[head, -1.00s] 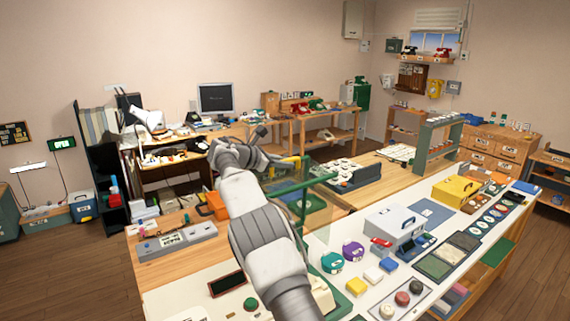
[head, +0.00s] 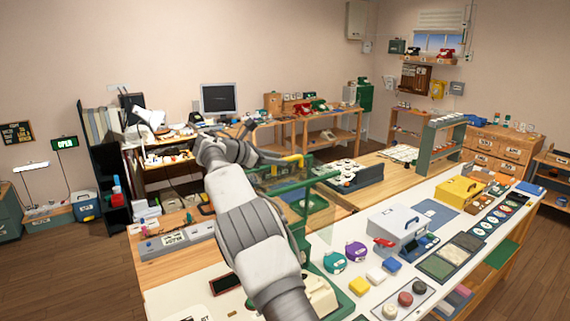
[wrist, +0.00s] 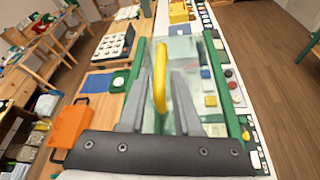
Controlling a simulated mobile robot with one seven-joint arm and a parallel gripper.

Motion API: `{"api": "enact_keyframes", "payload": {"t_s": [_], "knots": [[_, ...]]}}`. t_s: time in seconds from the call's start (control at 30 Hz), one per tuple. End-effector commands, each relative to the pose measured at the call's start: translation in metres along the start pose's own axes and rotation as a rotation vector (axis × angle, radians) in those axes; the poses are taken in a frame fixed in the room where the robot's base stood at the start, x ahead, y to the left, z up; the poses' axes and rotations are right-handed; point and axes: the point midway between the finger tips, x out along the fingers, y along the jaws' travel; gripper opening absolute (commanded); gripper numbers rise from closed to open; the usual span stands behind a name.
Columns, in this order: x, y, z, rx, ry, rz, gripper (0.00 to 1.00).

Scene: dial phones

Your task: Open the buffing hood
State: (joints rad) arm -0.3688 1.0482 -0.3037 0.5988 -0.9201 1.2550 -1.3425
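The buffing hood (head: 285,183) is a clear box with a green frame on the bench behind my arm. Its clear panel also shows in the wrist view (wrist: 188,55), between two green side rails. A yellow curved handle (wrist: 160,75) stands up on it. My gripper (wrist: 161,78) is open, with its two grey fingers on either side of the handle and gaps visible beside it. In the head view the handle (head: 292,158) shows just right of my gripper (head: 265,146). My arm hides part of the hood and its base.
A white worktop (head: 405,270) at right holds coloured phone shells, a grey toolbox (head: 394,225) and a yellow box (head: 458,190). An orange bin (wrist: 70,132) is left of the hood in the wrist view. A tray of parts (head: 350,176) stands behind.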

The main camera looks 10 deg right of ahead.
Motion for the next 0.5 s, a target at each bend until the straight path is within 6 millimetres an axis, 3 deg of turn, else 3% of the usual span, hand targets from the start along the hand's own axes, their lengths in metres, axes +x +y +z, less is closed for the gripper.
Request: {"api": "enact_keyframes", "payload": {"t_s": [0.3,0.5], "knots": [[-0.08,0.0,-0.002,0.0,0.002,0.004,0.32],[-0.115,0.0,0.0,-0.001,0.001,0.002,0.32]]}}
